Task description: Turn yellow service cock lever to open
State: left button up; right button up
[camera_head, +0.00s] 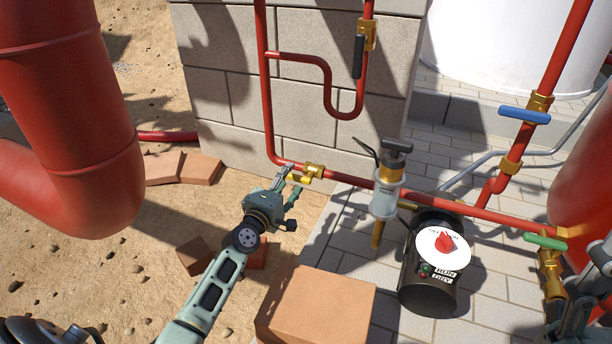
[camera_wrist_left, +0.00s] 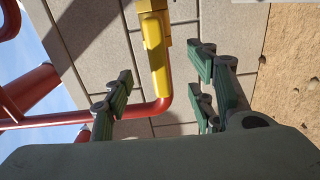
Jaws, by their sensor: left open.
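The yellow service cock lever (camera_head: 300,179) sits on a brass valve (camera_head: 316,171) in the low red pipe by the block wall. In the left wrist view the lever (camera_wrist_left: 155,60) points down from its brass body, along the pipe. My left gripper (camera_head: 290,181) is open at the lever. In the left wrist view its fingers (camera_wrist_left: 160,78) stand on either side of the lever, with visible gaps; contact does not show. My right gripper (camera_head: 592,285) shows only in part at the right edge, and its fingers cannot be made out.
A pump with a clear body (camera_head: 386,200) and a black canister with a red knob (camera_head: 434,270) stand right of the lever. A blue-handled valve (camera_head: 525,115) and a green-handled valve (camera_head: 545,242) are farther right. A large brick block (camera_head: 316,308) lies in front.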

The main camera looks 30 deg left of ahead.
pick_arm(q)
jog(key=shift+s, duration=0.15)
jog(key=s+p, duration=0.1)
jog(key=s, duration=0.5)
jog(key=shift+s+d, duration=0.2)
jog(key=shift+s, duration=0.15)
jog(key=s, duration=1.2)
jog(key=shift+d+p, duration=0.3)
jog(key=shift+d, duration=0.05)
